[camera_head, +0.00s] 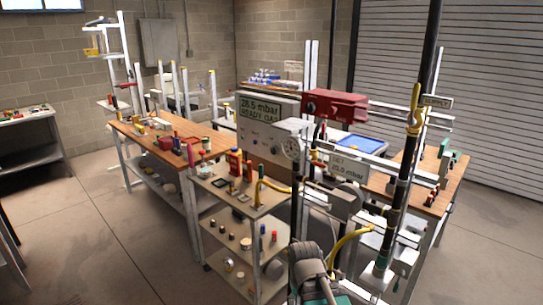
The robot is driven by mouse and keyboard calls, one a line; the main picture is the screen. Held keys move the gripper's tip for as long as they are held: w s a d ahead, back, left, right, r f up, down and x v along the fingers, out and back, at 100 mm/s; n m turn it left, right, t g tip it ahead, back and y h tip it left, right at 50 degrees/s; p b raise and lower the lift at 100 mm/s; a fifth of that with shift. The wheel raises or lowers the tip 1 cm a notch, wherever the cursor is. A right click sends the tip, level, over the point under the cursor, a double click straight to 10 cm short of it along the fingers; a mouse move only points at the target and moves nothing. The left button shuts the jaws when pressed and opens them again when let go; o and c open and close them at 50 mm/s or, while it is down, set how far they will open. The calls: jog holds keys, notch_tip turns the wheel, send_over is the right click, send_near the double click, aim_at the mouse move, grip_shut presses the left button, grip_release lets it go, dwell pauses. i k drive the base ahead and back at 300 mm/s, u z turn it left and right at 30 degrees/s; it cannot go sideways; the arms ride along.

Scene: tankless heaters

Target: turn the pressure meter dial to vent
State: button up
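The pressure meter (262,135) is a large grey box in the middle of the view. Its screen (262,108) reads 28.5 mbar and "steady gas". A small round knob (275,150) shows low on its front face; its setting is too small to read. A round white gauge (292,148) sits at the meter's right edge. A grey and teal arm part (312,268), which looks like mine, rises from the bottom edge, below the meter and apart from it. I cannot make out gripper fingers or whether they are open.
A wooden workbench (140,128) with tools stands left of the meter. A shelf cart (215,190) with small parts stands in front. A black pipe (402,175), a yellow hose (345,243) and a red box (336,105) crowd the right. The floor at lower left is clear.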

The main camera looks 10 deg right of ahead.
aim_at(274, 150)
jog(key=k, duration=1.2)
jog(key=u, duration=0.2)
jog(key=i, duration=0.4)
jog(key=u, duration=0.5)
jog(key=i, duration=2.1)
jog(key=z, duration=0.7)
